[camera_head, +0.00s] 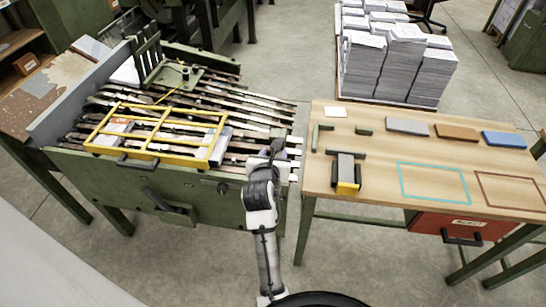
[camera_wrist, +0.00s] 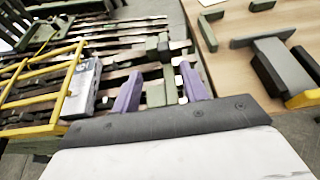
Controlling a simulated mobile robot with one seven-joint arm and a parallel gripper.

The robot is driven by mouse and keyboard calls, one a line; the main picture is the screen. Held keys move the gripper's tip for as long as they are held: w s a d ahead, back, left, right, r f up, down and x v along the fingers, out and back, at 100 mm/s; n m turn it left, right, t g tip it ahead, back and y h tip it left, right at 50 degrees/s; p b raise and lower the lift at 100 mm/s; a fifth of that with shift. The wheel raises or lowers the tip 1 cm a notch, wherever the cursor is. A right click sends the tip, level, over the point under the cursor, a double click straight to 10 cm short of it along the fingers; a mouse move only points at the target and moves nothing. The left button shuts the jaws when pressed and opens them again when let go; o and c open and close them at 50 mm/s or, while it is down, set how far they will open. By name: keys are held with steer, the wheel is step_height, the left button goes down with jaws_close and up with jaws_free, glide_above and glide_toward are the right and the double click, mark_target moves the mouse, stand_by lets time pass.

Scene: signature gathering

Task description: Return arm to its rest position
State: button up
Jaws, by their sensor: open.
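My arm (camera_head: 262,225) rises from the bottom of the head view, in the gap between the green machine and the wooden table. My gripper (camera_wrist: 160,88) shows in the wrist view with two purple fingers spread apart and nothing between them. Its fingertips are over the right end of the machine's slatted bed. In the head view the gripper end is partly hidden by my own wrist.
The green machine (camera_head: 120,190) with a yellow frame (camera_head: 160,133) stands left. The wooden table (camera_head: 375,190) at right holds a black-and-yellow tool (camera_head: 346,172), grey block (camera_head: 407,125), brown block (camera_head: 457,132) and blue block (camera_head: 504,139). Paper stacks (camera_head: 395,65) stand behind.

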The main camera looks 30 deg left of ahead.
steer(key=shift+s+r, duration=0.1)
steer(key=shift+s, duration=0.15)
stand_by(0.4)
